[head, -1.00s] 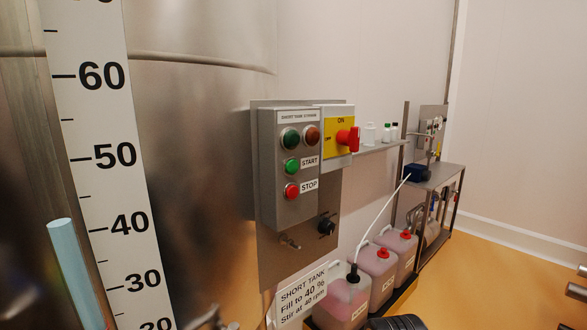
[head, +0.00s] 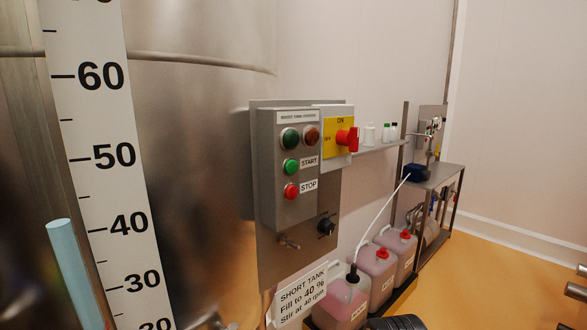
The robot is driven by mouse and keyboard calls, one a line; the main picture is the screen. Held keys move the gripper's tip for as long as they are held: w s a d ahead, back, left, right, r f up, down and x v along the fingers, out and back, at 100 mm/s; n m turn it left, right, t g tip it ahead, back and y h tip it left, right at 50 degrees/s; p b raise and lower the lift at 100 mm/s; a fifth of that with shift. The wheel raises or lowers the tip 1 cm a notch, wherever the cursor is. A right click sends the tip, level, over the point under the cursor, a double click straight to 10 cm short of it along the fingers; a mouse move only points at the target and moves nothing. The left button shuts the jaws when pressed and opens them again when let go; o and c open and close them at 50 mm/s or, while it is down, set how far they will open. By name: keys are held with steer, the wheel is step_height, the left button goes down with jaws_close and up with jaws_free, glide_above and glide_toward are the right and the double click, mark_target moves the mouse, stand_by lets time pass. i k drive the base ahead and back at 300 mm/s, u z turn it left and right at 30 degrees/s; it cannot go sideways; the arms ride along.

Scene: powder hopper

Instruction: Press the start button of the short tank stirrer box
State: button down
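The short tank stirrer box (head: 283,212) is a grey box on a metal back plate in the middle of the head view. Its green start button (head: 291,166) sits beside the START label (head: 309,162). The red stop button (head: 291,191) is just below, beside the STOP label (head: 308,186). Above them are a dark green round lamp (head: 290,139) and a brownish-red one (head: 311,136). A red rotary switch (head: 347,140) on a yellow plate points to the box's right side. Nothing covers the start button.
A steel tank (head: 200,120) with a level scale (head: 105,160) fills the left. A sign (head: 301,296) and pink canisters (head: 375,268) stand lower right. The orange floor (head: 480,285) is open at right.

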mark_target(291, 166)
steer(key=u, duration=1.15)
steer(key=k, duration=0.65)
steer(key=u, duration=0.8)
